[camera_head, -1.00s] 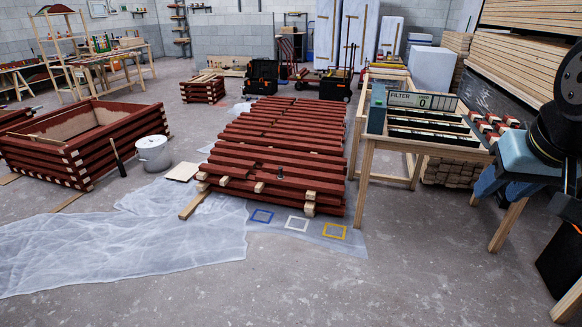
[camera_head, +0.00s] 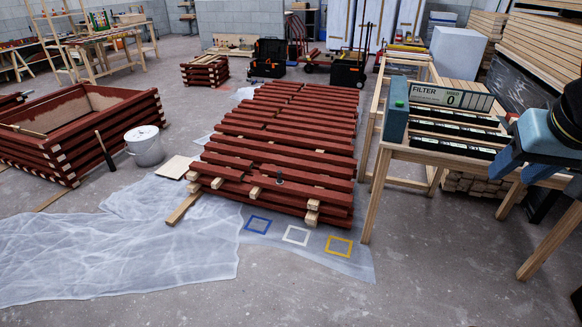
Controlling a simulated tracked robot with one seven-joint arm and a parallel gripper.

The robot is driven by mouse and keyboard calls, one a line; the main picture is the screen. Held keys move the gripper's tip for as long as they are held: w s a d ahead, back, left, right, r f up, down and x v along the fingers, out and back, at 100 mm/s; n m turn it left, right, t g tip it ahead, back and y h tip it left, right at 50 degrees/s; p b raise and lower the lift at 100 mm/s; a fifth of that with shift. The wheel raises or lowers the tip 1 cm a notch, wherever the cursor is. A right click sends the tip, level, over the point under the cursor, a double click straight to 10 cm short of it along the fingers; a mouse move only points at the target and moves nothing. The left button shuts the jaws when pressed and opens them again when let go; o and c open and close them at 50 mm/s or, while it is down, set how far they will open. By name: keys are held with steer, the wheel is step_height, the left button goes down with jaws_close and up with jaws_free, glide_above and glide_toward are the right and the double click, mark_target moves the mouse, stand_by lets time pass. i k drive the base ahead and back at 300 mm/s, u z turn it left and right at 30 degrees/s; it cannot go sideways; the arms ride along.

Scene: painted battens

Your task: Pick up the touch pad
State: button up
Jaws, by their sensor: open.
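A small dark item (camera_head: 278,177) lies on the near end of the red battens (camera_head: 290,140); it may be the touch pad, but it is too small to tell. My gripper (camera_head: 516,177) is at the right, over the right end of the wooden table (camera_head: 400,152). Its blue fingers look apart, and I see nothing between them. The gripper is well to the right of the dark item. My wrist hides part of the table's right end.
The table bears a grey-green box (camera_head: 395,107), a filter box (camera_head: 450,95) and a black slotted rack (camera_head: 455,132). A white bucket (camera_head: 145,148) and a red batten crate (camera_head: 90,135) stand left. Plastic sheeting (camera_head: 120,250) covers the left foreground. Bare floor lies front right.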

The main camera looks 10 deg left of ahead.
mark_target(279, 181)
steer(key=z, duration=0.05)
steer(key=i, duration=0.75)
steer(key=u, duration=2.65)
steer(key=i, duration=0.25)
steer(key=z, duration=2.5)
